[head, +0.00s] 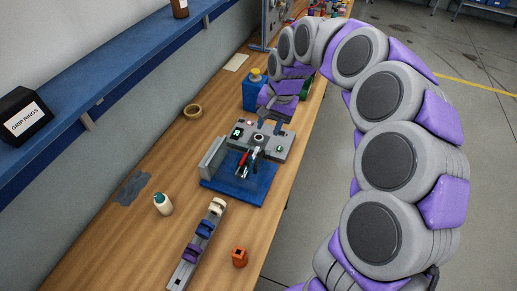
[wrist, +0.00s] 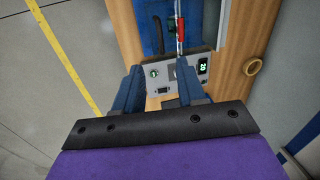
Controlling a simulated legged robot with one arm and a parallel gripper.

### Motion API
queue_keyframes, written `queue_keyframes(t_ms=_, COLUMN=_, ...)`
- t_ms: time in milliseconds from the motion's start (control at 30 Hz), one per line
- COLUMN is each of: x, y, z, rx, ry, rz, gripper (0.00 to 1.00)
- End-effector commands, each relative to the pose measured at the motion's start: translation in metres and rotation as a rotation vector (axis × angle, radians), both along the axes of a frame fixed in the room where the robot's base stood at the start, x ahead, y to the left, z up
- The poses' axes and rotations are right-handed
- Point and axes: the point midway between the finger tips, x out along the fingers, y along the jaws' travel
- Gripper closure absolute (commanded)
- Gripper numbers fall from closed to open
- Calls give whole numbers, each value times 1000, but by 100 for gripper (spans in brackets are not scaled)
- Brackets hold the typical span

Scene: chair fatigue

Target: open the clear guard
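The fixture has a blue base (head: 237,187) and a grey control panel (head: 270,140) with lit displays and knobs. A pale grey upright plate (head: 213,158) stands on the base's left side. A clear guard cannot be told apart for sure in either view. A red, white and black tool-like part (head: 243,163) stands over the base. My gripper (head: 271,115) hangs above the panel's far side. In the wrist view my gripper (wrist: 157,88) has its two blue fingers apart and nothing between them. The panel (wrist: 170,70) and blue base (wrist: 150,35) lie beyond the fingertips.
A blue container (head: 251,92) stands behind the panel, near my wrist. A wooden ring (head: 192,111), a bottle (head: 163,204), a rail with coloured clips (head: 197,246) and an orange block (head: 240,257) sit on the bench. A blue shelf (head: 110,75) runs along the wall.

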Motion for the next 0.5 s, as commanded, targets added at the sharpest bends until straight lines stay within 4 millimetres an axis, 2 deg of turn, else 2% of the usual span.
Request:
queue_keyframes(t_ms=100, x=16, y=-2, z=-3, rx=2, ry=-3, rz=-42, gripper=60)
queue_keyframes(t_ms=267, x=21, y=-3, z=-12, rx=2, ry=-2, rz=-59, gripper=60)
queue_keyframes(t_ms=367, x=22, y=1, z=-25, rx=0, ry=0, rz=-59, gripper=60)
queue_keyframes(t_ms=500, x=22, y=8, z=-52, rx=-5, ry=5, rz=-55, gripper=60)
